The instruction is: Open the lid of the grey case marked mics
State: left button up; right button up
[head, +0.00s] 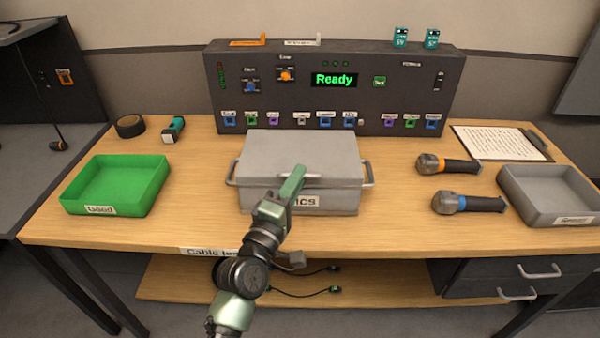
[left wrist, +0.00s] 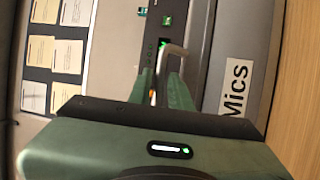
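The grey case (head: 335,198) stands at the front middle of the table, with a partly covered "Mics" label on its front. The label (left wrist: 235,88) reads in full in the left wrist view. The lid (head: 300,150) looks closed and flat. Metal bar handles (head: 370,173) show at the sides, and a bar shows at the lid's front. My left gripper (head: 298,175) is at the middle of this front edge. In the left wrist view a metal bar (left wrist: 174,49) shows at my left fingertips (left wrist: 162,78); whether they grip it is unclear. My right gripper is not in view.
A dark console (head: 420,100) stands close behind the case. A green tray (head: 150,185) is at the left and a grey tray (head: 505,190) at the right. Two microphones (head: 460,164) lie right of the case. Table space left of the case is clear.

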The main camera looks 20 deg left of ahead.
pick_arm(q)
jog(key=shift+x, duration=0.75)
grip_shut()
jog(key=shift+f, duration=0.1)
dwell(0.8)
